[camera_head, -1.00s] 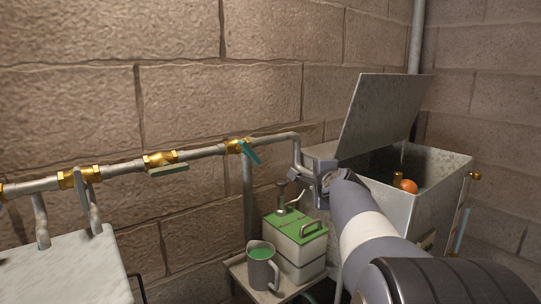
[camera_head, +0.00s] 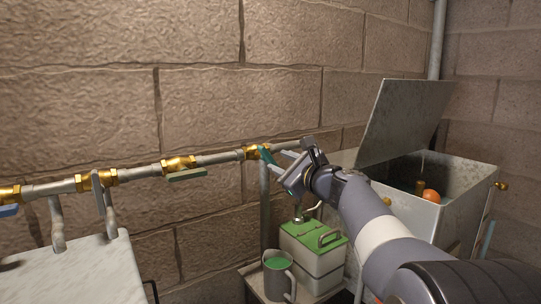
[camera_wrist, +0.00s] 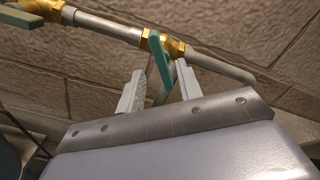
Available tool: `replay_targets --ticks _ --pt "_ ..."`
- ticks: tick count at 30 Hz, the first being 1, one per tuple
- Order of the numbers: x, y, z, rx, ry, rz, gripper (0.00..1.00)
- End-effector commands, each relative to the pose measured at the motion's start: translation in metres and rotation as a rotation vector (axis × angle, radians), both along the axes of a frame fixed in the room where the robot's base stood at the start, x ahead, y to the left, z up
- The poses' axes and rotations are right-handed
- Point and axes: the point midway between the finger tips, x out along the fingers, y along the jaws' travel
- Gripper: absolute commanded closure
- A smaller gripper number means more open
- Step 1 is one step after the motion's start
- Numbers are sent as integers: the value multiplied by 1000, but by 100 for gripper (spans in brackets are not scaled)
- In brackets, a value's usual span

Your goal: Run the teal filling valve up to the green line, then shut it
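The teal valve handle (camera_head: 266,155) hangs from a brass valve body (camera_head: 251,153) on the wall pipe, slanting down to the right, at an angle to the pipe. In the wrist view the teal handle (camera_wrist: 160,62) shows between my two fingers, apart from the left one and close to the right one. My gripper (camera_head: 283,175) is open at the handle; whether it touches is unclear. The open metal tank (camera_head: 415,222) with an orange float ball (camera_head: 431,196) stands to the right. A bluish sight tube (camera_head: 487,240) is at its right side; no green line is discernible.
A valve with a grey-green handle (camera_head: 187,175) sits left along the pipe, with more brass valves beyond. The tank's lid (camera_head: 403,122) stands raised.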

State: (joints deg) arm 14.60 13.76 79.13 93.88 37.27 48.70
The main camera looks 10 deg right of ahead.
Motion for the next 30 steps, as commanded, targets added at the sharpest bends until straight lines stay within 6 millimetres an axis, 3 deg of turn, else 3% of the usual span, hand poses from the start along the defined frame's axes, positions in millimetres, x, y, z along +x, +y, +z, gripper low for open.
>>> replay_targets --ticks 3,9,22,30 --pt "22 9 1 0 1 2 66" --pt "46 19 1 -1 1 0 66" --pt "55 23 0 -1 0 -1 66" --pt "54 22 0 -1 0 -1 87"
